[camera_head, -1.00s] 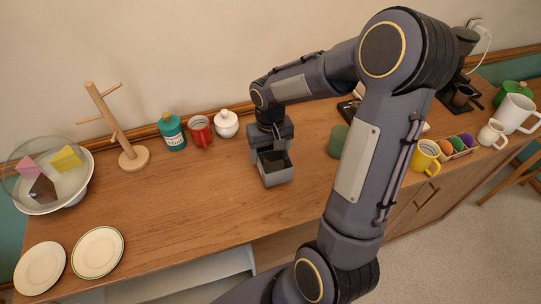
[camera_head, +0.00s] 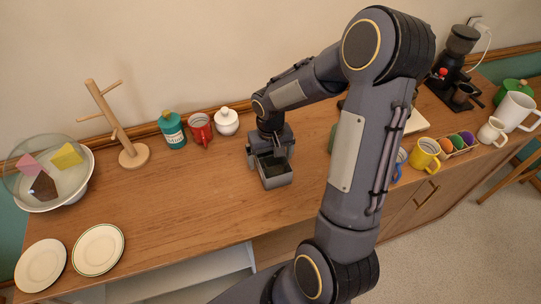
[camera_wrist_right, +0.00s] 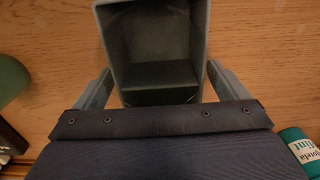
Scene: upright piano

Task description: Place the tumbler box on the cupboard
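The tumbler box (camera_head: 277,180) is a small grey open-topped box. It rests upright on the wooden top of the cupboard (camera_head: 190,205), near the middle. My right gripper (camera_head: 271,153) is at the box's back side, with its fingers spread apart. In the right wrist view the box (camera_wrist_right: 158,74) lies between the two spread fingers, and small gaps show beside its walls. The box's inside looks dark and empty. My left gripper is not in view.
A teal canister (camera_head: 172,130), a red mug (camera_head: 200,129) and a white lidded pot (camera_head: 226,122) stand left of the gripper by the wall. A wooden mug tree (camera_head: 130,150), a bowl and two plates are farther left. A yellow mug (camera_head: 424,155) and egg tray stand right. The top left of the box is clear.

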